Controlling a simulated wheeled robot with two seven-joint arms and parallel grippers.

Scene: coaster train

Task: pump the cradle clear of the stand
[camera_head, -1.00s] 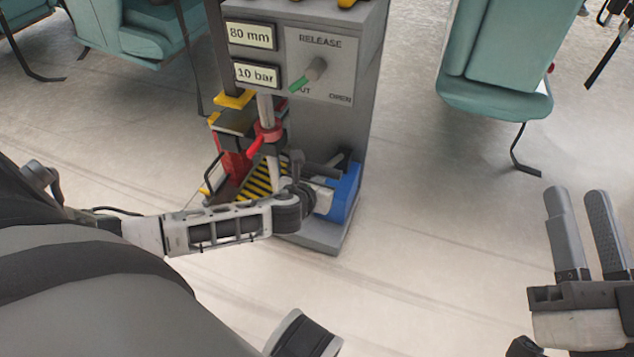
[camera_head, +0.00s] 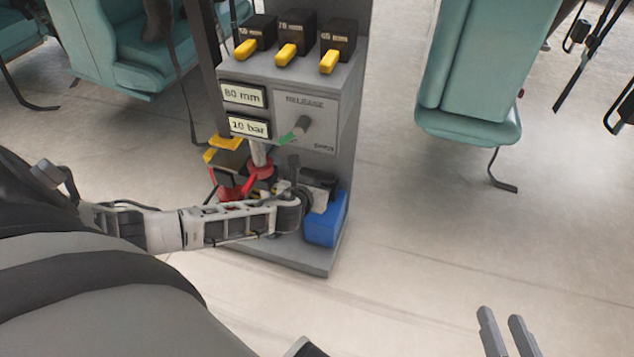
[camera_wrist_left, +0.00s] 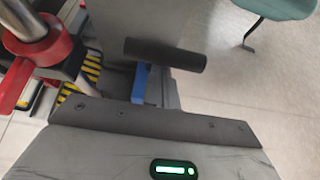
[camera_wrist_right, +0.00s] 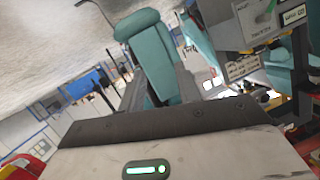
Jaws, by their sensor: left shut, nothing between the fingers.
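The grey console (camera_head: 335,130) carries displays reading 80 mm and 10 bar, and a release knob (camera_head: 301,127) whose green pointer aims lower left. Below it are a metal column with a red collar (camera_head: 260,170) and a black-and-yellow block (camera_head: 225,152), perhaps the cradle; red parts below may be the stand. My left arm partly hides them. A blue pump body (camera_head: 325,222) sits at the console's foot. My left gripper (camera_head: 312,192) is shut and empty beside the pump. My right gripper (camera_head: 503,320) is open and empty.
Several black blocks with yellow fronts (camera_head: 290,45) stand on top of the console. Teal seats (camera_head: 470,70) stand behind, left and right. The floor (camera_head: 420,240) between the console and my right gripper is clear.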

